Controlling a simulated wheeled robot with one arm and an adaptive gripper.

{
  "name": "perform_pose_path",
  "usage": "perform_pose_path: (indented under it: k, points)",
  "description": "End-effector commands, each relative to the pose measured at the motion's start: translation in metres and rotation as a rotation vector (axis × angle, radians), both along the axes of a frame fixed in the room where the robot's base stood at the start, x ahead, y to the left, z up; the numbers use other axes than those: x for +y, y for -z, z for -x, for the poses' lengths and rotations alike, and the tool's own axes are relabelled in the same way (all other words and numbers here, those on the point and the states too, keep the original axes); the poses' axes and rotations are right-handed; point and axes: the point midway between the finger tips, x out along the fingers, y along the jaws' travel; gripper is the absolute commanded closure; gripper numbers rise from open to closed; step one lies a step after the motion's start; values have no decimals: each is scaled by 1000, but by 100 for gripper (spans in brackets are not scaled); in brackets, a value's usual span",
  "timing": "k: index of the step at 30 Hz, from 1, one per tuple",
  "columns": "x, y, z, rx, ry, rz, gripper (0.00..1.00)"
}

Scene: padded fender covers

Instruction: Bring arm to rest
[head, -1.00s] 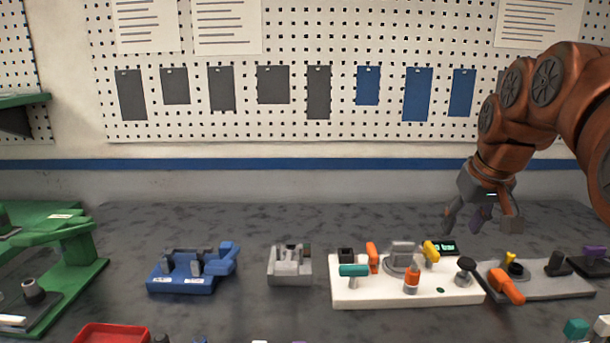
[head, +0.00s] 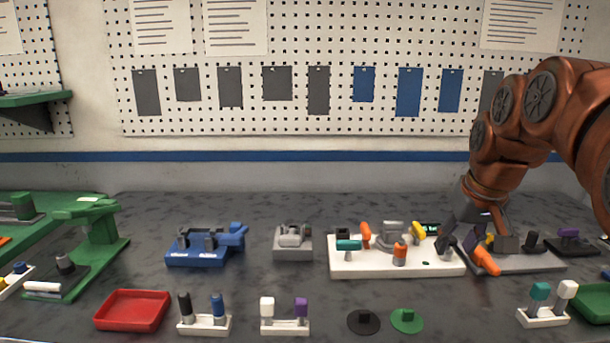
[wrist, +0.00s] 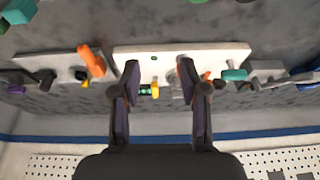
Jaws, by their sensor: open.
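My gripper (head: 478,245) hangs from my copper-coloured arm at the right of the head view, its fingers pointing down. It is open, and nothing shows between its fingers. In the head view it overlaps the right end of the white board (head: 350,268) and the left part of the grey plate (head: 540,262). In the wrist view the two dark fingers (wrist: 160,88) stand apart, with the white board (wrist: 215,55) beyond them. The gap between the fingertips and the board cannot be told exactly.
The white board carries a teal handle (head: 348,245) and several orange and yellow parts. An orange handle (head: 486,261) sits on the grey plate. A blue fixture (head: 200,255) and red tray (head: 132,310) stand left. Two discs (head: 407,320) lie in front. Bare bench lies between.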

Motion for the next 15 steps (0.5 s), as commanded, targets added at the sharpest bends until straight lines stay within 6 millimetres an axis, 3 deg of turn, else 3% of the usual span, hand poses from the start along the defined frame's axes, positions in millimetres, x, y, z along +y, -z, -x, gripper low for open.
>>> perform_pose_path:
  k: [8,15]
  points:
    - [23,34,35,83,-15,-8,56]
    - [52,88,96,213,-30,-15,56]
